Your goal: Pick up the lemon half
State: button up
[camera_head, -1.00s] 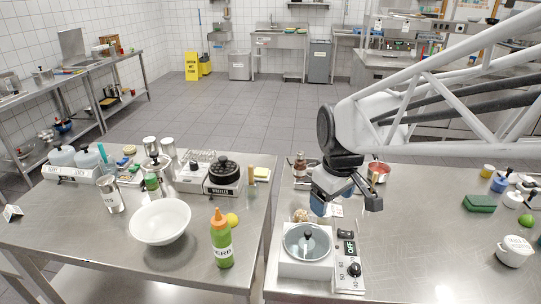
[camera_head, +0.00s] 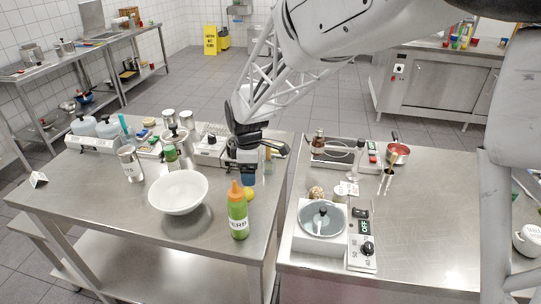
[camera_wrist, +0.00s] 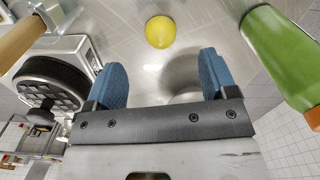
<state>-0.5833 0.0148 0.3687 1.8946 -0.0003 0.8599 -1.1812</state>
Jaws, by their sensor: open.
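The lemon half (camera_head: 249,194) is a small yellow dome on the left steel table, just behind the green squeeze bottle (camera_head: 238,212). It also shows in the wrist view (camera_wrist: 160,32) at the top centre, ahead of my fingertips. My gripper (camera_head: 248,178) is above the table just behind the lemon half in the head view. In the wrist view my gripper's two blue fingers (camera_wrist: 163,78) are wide apart with nothing between them. The lemon half and the fingers look apart.
The green bottle stands close on the right in the wrist view (camera_wrist: 285,50). A waffle maker (camera_wrist: 55,75) is close on the left there. A white bowl (camera_head: 178,192) stands left of the lemon half. A gap separates the table from the right table (camera_head: 420,230).

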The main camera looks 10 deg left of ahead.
aim_at(248, 189)
jog(key=shift+a+f, duration=0.35)
jog(key=shift+a, duration=0.2)
jog(key=shift+f, duration=1.25)
jog(key=shift+d+f, duration=0.15)
jog(key=shift+f, duration=2.5)
jog(key=c, duration=1)
